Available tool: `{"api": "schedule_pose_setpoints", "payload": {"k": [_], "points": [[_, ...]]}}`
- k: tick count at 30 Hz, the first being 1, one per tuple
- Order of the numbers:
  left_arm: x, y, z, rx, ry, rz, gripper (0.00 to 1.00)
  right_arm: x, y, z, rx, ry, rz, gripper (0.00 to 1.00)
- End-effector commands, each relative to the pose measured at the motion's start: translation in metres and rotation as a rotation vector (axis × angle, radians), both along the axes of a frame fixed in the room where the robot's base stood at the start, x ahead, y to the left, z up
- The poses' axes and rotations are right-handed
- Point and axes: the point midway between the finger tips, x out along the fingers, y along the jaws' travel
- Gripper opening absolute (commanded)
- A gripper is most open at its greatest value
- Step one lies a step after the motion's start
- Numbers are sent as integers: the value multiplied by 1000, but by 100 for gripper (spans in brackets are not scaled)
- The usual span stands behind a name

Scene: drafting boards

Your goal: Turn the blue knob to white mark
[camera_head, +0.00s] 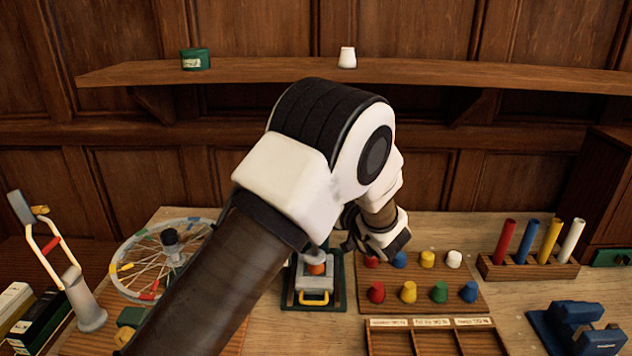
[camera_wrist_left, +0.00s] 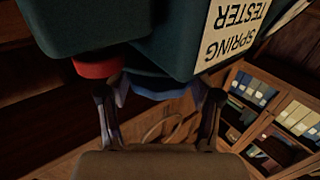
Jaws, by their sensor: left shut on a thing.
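In the left wrist view, the blue knob (camera_wrist_left: 150,90) sits under a dark green housing with a "SPRING TESTER" label (camera_wrist_left: 232,30). My left gripper (camera_wrist_left: 160,97) has one finger on each side of the blue knob and is shut on it. A red knob (camera_wrist_left: 97,66) is beside it, to the left. I cannot see the white mark in either view. My right gripper is not in view.
A board with several coloured pegs (camera_head: 408,291) stands right of a dark green base with a yellow handle (camera_head: 314,298). A spoked wheel (camera_head: 130,258) lies left of my arm. A peg rack (camera_head: 530,269) and blue vise (camera_head: 578,330) are at the right. A shelf (camera_head: 270,73) runs behind.

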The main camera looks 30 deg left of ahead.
Motion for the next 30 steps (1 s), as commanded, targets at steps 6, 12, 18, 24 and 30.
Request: {"api": "schedule_pose_setpoints", "payload": {"k": [6,12,18,24,30], "points": [[2,0,-2,-4,1,207,29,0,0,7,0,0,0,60],[3,0,-4,-5,1,396,29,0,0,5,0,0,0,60],[3,1,-5,-6,0,560,29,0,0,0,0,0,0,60],[3,1,-4,-5,2,677,29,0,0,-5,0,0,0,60],[3,2,-4,-4,4,741,29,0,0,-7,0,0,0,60]]}}
